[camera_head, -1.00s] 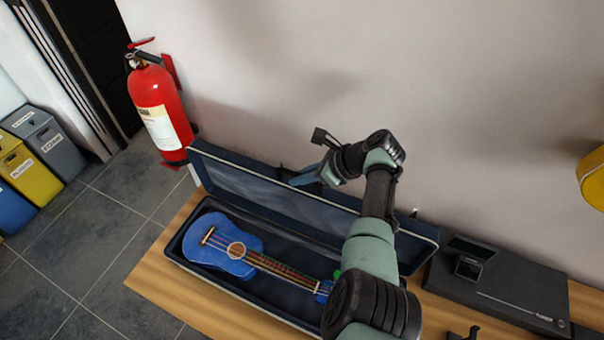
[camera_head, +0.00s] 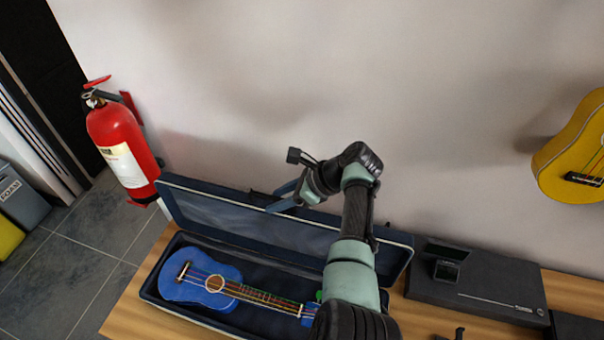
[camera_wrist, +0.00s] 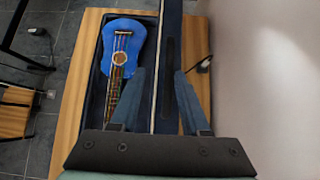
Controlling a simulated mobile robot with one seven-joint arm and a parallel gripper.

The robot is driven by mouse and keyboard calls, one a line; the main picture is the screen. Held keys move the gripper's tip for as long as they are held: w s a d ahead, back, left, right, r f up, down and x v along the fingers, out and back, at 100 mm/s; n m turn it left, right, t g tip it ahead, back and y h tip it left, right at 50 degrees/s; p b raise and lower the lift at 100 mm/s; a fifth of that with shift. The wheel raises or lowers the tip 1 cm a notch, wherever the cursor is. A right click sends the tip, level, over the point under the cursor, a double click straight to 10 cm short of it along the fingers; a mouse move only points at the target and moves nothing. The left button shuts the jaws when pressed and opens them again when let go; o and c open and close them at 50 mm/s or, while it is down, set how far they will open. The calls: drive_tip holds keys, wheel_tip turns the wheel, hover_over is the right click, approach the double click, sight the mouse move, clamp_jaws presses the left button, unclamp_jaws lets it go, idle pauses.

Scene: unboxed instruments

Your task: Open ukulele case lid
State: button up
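The dark blue ukulele case (camera_head: 205,321) lies on the wooden table, and its lid (camera_head: 225,222) stands raised at the back with the lining showing. A blue ukulele (camera_head: 205,283) lies in the case; the end of its neck is partly hidden by my arm. My gripper (camera_head: 272,199) is at the lid's upper edge. In the wrist view, my gripper (camera_wrist: 159,75) is open, its two fingers apart on either side of the lid's edge (camera_wrist: 154,60). I see a gap beside the fingers; contact with the lid cannot be told.
The wall stands close behind the lid. A red fire extinguisher (camera_head: 122,146) is left of the case. A black flat case (camera_head: 480,285) lies to the right on the table (camera_head: 125,315). A yellow ukulele (camera_head: 575,155) hangs on the wall at right. My arm crosses the case's right end.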

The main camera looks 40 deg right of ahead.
drive_tip(key=b+v, duration=0.1)
drive_tip(key=v, duration=0.9)
drive_tip(key=shift+c, duration=0.3)
